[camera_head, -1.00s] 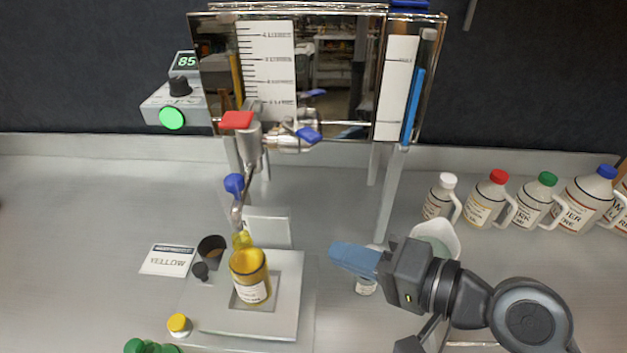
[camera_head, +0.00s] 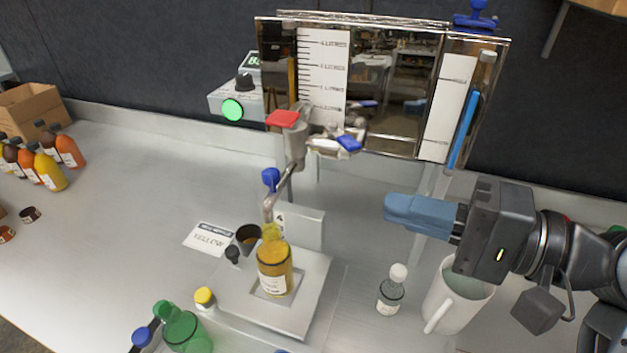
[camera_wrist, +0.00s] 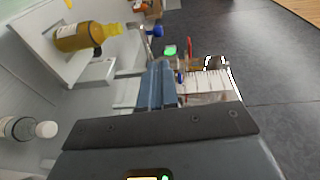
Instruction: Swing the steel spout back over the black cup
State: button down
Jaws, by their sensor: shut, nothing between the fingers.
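The steel spout (camera_head: 268,208) hangs below the valve with the red handle (camera_head: 283,118) and carries a blue knob (camera_head: 271,180). Its lower end is at the mouth of the amber-filled bottle (camera_head: 274,270), which stands upright on the square plate (camera_head: 315,285). The black cup (camera_head: 248,237) is beside the bottle, to its left and a little behind. My gripper (camera_head: 388,207) is shut and empty, right of the spout and apart from it, with its blue fingers pointing left. In the wrist view the blue fingers (camera_wrist: 157,85) lie together, and the bottle (camera_wrist: 80,37) is at the upper left.
A small white-capped bottle (camera_head: 391,292) and a white jug (camera_head: 458,295) stand below my gripper. The glass tank (camera_head: 390,85) stands behind.

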aim_at(278, 176)
jog(key=p+x, duration=0.1)
jog(key=x, duration=1.3)
jog(key=shift+r, duration=0.1)
jog(key=shift+a, duration=0.15)
